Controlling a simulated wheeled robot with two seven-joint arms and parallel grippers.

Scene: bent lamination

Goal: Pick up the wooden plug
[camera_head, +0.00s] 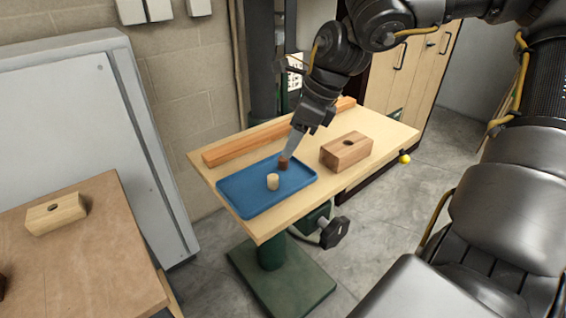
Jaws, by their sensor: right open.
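A pale cylindrical wooden plug (272,182) stands upright in the blue tray (238,206). A darker brown plug (283,164) is just behind it in the tray, to its upper right. My right gripper (287,153) reaches down from the top of the view, with its fingertips right at the brown plug. It is open; at this size I cannot tell whether the fingers touch the brown plug. The fingers partly hide its top. My left gripper is not in view.
A brown wooden block with a hole (346,152) sits right of the tray on the pale bench (262,232). A long orange-brown beam (250,140) lies along the back. A pale holed block (56,213) is on the left table (85,262).

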